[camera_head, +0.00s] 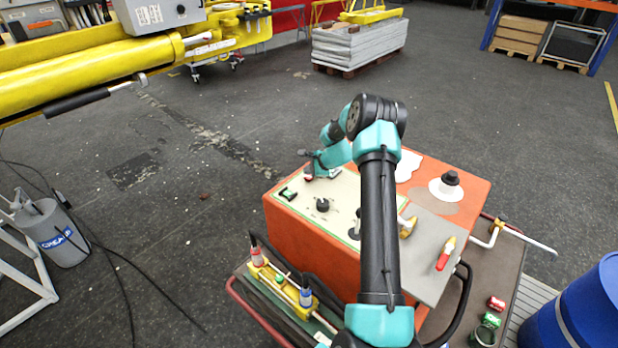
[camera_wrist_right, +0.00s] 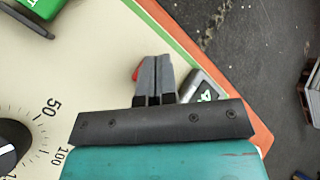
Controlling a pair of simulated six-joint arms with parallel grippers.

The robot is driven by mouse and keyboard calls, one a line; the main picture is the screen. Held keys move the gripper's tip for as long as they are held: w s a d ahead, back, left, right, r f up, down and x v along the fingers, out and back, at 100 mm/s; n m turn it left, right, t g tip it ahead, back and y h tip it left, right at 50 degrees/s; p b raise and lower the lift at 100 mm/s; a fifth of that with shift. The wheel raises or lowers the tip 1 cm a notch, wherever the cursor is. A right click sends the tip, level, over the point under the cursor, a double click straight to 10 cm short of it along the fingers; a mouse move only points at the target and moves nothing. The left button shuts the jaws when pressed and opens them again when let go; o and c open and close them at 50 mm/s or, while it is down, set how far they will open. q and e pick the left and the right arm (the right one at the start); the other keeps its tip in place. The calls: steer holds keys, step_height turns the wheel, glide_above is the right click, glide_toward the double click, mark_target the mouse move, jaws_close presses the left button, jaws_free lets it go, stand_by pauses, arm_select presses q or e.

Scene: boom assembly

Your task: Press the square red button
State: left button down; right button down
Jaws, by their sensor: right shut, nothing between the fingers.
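My right gripper (camera_head: 311,172) is over the far corner of the pale panel (camera_head: 342,190) on the orange box. In the right wrist view its two grey fingers (camera_wrist_right: 156,64) are shut together with nothing between them. A small piece of the red button (camera_wrist_right: 136,73) shows just left of the fingertips; the fingers hide the rest. In the head view a bit of the red button (camera_head: 308,178) shows under the gripper. I cannot tell whether the fingers touch it. My left gripper is not in view.
A green switch (camera_head: 288,194) and a black dial (camera_head: 322,205) sit on the panel near the gripper. A grey metal piece (camera_wrist_right: 203,90) stands right of the fingers. The orange box (camera_head: 470,182) stands on a cart; a blue barrel (camera_head: 575,310) is at right.

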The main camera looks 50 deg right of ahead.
mark_target(308, 177)
steer(key=shift+f, duration=0.8)
stand_by(0.9)
steer(key=shift+r, duration=0.95)
steer(key=shift+r, duration=0.1)
steer(key=shift+r, duration=2.4)
steer(key=shift+a, duration=0.1)
